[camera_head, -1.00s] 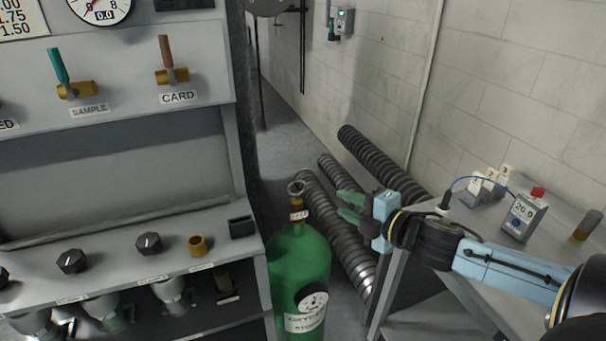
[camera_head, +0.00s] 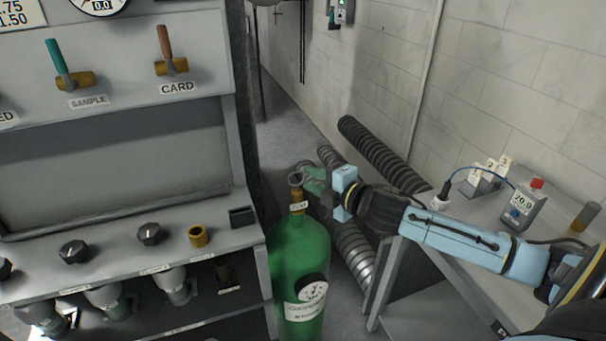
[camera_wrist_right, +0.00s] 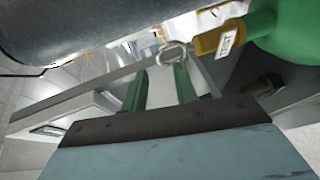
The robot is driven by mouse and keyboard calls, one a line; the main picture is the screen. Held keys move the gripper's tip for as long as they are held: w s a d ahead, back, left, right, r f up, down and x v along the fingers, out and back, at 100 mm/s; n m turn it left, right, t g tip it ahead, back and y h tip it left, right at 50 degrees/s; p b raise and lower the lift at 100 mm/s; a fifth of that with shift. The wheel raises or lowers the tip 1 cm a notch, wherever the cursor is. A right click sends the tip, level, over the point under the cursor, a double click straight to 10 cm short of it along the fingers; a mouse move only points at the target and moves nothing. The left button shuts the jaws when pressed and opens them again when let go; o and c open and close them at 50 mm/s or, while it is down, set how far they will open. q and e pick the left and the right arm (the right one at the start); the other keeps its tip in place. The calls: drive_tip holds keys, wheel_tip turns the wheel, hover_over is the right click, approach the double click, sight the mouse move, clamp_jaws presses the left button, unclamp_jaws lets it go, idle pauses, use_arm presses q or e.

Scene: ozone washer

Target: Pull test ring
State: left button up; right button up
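The test ring (camera_head: 297,180) is a small metal ring on the brass valve (camera_head: 297,199) at the top of the green oxygen cylinder (camera_head: 299,262). A small tag on the valve reads TEST in the right wrist view, where the ring (camera_wrist_right: 174,55) lies just beyond the fingertips. My right gripper (camera_head: 308,180) has green fingers close to the ring from the right. In the right wrist view the fingers (camera_wrist_right: 159,78) stand apart with nothing gripped between them. Whether a fingertip touches the ring is unclear. My left gripper is out of view.
A grey panel bench (camera_head: 120,250) with knobs and labelled valves stands to the left of the cylinder. Ribbed hoses (camera_head: 375,155) lie behind my right gripper. A side table (camera_head: 480,235) at the right holds a meter (camera_head: 522,205) and numbered blocks.

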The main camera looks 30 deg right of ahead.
sight(297, 172)
drive_tip(key=shift+x, duration=2)
clamp_jaws()
